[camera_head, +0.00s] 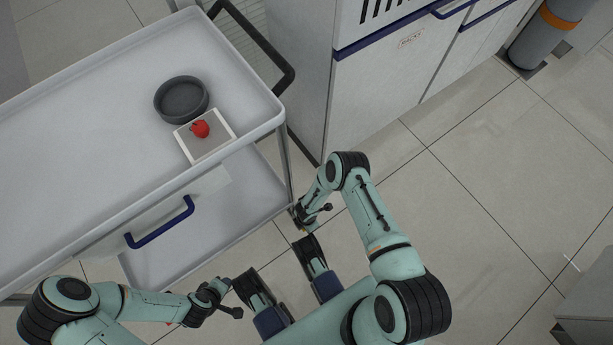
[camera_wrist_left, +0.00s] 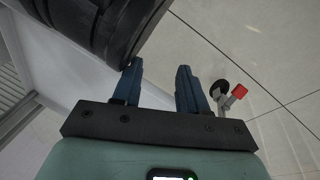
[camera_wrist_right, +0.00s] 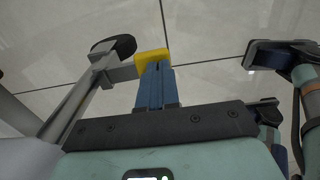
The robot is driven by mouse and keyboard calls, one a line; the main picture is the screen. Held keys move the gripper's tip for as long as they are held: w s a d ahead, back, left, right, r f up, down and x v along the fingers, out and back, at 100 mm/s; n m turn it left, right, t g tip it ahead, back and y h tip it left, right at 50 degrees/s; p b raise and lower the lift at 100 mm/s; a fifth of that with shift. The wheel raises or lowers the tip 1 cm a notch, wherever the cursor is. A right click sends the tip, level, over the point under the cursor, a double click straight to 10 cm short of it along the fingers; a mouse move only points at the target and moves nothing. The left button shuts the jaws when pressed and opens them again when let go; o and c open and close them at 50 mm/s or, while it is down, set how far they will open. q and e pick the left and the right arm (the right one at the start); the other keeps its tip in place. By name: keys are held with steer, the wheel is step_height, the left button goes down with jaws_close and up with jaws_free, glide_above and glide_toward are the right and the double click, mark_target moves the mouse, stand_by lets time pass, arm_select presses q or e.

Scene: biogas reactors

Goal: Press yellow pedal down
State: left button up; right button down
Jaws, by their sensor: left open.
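The yellow pedal (camera_wrist_right: 150,58) shows in the right wrist view, on a grey caster bracket beside a black wheel (camera_wrist_right: 115,45). My right gripper (camera_wrist_right: 155,72) is shut with nothing between its blue fingers. Its fingertips are right at the pedal and overlap its lower edge in the picture; I cannot tell if they touch. In the head view my right arm reaches down near the cart's corner leg, and the pedal is hidden. My left gripper (camera_wrist_left: 157,75) is open and empty. A red pedal (camera_wrist_left: 236,95) on another caster shows to its right in the left wrist view.
The grey cart (camera_head: 75,95) fills the left of the head view. It carries a dark bowl (camera_head: 181,99) and a white tray (camera_head: 206,149) with a red round object (camera_head: 200,129). A white cabinet (camera_head: 390,85) stands behind.

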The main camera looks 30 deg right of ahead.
steer(key=shift+s+f, duration=0.2)
steer(key=shift+f, duration=0.15)
steer(key=shift+s+f, duration=0.15)
steer(key=shift+f, duration=0.3)
arm_select(q)
steer(key=shift+s+f+b, duration=0.15)
steer(key=shift+s+f, duration=0.1)
steer(key=shift+s, duration=0.25)
steer(key=shift+s+f+b, duration=0.15)
steer(key=shift+s+f, duration=0.1)
steer(key=shift+s, duration=0.2)
arm_select(e)
steer(key=shift+s+f, duration=0.1)
steer(key=shift+f, duration=0.8)
arm_select(q)
steer(key=shift+s, duration=0.1)
arm_select(e)
steer(key=shift+s+f, duration=0.1)
steer(key=shift+f, duration=0.05)
